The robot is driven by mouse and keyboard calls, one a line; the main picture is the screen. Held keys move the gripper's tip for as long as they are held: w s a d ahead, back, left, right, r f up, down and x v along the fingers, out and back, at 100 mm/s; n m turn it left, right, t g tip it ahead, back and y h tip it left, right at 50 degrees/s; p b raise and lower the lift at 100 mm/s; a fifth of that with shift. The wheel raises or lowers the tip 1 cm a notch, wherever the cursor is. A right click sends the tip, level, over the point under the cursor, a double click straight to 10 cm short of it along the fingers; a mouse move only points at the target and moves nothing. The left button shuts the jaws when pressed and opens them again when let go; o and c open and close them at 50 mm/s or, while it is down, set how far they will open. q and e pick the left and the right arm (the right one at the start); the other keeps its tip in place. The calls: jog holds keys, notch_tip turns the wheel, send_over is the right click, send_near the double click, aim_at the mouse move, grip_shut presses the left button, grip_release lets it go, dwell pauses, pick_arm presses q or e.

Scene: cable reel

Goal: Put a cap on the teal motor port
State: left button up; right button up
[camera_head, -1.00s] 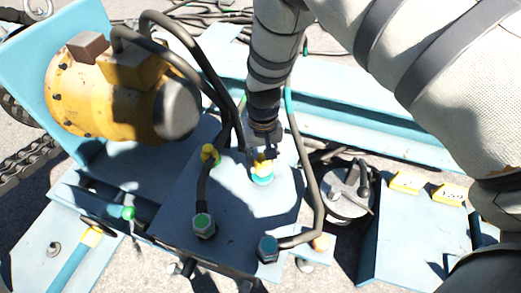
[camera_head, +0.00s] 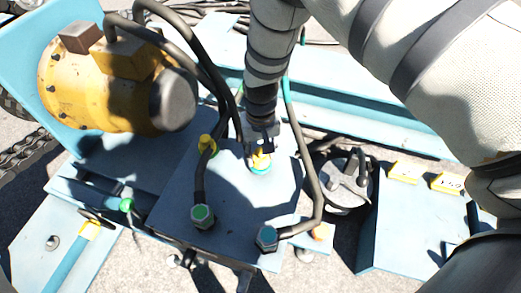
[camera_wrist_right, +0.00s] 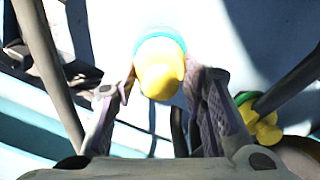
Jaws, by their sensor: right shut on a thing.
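The teal motor port (camera_head: 260,167) shows as a teal ring on the light-blue plate (camera_head: 235,235), below the yellow motor. A yellow cap (camera_head: 262,158) sits at this ring, upright as far as I can tell. In the right wrist view the cap (camera_wrist_right: 160,78) stands between the fingers with the teal ring (camera_wrist_right: 158,40) just beyond it. My right gripper (camera_head: 262,148) comes down from above and is shut on the yellow cap. Its fingers (camera_wrist_right: 164,88) are on both sides of the cap. Whether the cap is fully seated cannot be told. My left gripper is not in view.
Another yellow cap-like fitting (camera_head: 207,143) stands left of the port, close to black hoses. Hose ends with a green-marked fitting (camera_head: 203,216) and a blue-marked fitting (camera_head: 267,238) are on the plate's front. Yellow tags (camera_head: 447,183) lie on the right-hand plate.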

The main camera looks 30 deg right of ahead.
jog(key=shift+f, duration=0.25)
jog(key=o, duration=1.2)
jog(key=shift+r, duration=0.15)
notch_tip(320, 180, up, 12)
jog(key=shift+f, duration=0.1)
